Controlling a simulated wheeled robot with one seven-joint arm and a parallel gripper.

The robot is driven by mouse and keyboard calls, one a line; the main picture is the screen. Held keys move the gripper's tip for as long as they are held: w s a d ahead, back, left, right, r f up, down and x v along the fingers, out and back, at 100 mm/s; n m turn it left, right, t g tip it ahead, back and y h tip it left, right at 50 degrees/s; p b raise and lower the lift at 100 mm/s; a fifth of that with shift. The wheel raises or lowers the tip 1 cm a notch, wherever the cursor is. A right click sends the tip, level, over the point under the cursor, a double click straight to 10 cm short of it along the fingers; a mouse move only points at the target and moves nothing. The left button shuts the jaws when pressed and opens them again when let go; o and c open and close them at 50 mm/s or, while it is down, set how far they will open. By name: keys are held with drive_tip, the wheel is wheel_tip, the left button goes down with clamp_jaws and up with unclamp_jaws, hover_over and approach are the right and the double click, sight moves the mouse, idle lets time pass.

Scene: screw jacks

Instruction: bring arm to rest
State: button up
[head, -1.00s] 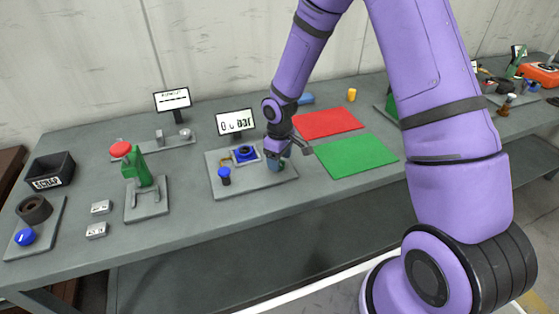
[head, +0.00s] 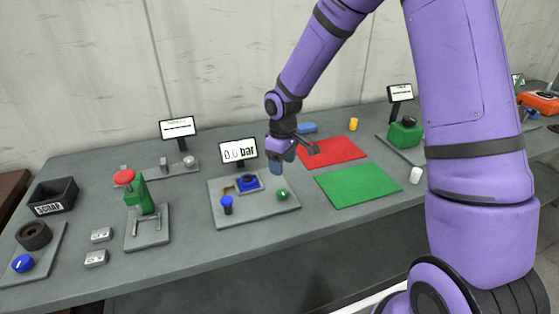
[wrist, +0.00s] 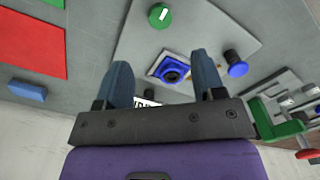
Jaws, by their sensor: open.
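My gripper (head: 283,160) is open and empty, raised above the back right part of a grey plate (head: 256,208) on the bench. In the wrist view the two blue-grey fingers of my gripper (wrist: 164,85) stand wide apart with nothing between them. The plate carries a blue square fixture (head: 248,182), a green knob (head: 282,195) and a blue-capped post (head: 227,204). Behind it a small display (head: 238,151) reads 0.0 bar. My gripper touches none of these as far as I can see.
A red mat (head: 333,152) and a green mat (head: 358,185) lie to the right. A green jack with a red top (head: 138,192) stands left, near a black scrap bin (head: 54,196). A blue block (head: 306,128) and yellow cylinder (head: 353,124) sit at the back.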

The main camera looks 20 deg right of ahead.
drive_tip(key=s+d+r+m+t+h, duration=0.1)
drive_tip(key=s+d+r+m, duration=0.1)
drive_tip(key=s+r, duration=0.5)
drive_tip(key=s+d+r+m+t, duration=0.1)
drive_tip(key=s+d+r+m, duration=0.15)
drive_tip(key=r, duration=0.85)
drive_tip(key=s+d+r+m+t, duration=0.1)
drive_tip(key=s+r, duration=0.2)
drive_tip(key=s, duration=0.3)
drive_tip(key=s+r+m+t, duration=0.1)
drive_tip(key=s+r, duration=0.2)
drive_tip(key=s, duration=0.4)
drive_tip(key=s+d+r+m+t+y, duration=0.1)
drive_tip(key=s+r, duration=0.2)
drive_tip(key=s, duration=0.4)
drive_tip(key=shift+d+r, duration=0.3)
drive_tip(key=shift+r, duration=0.1)
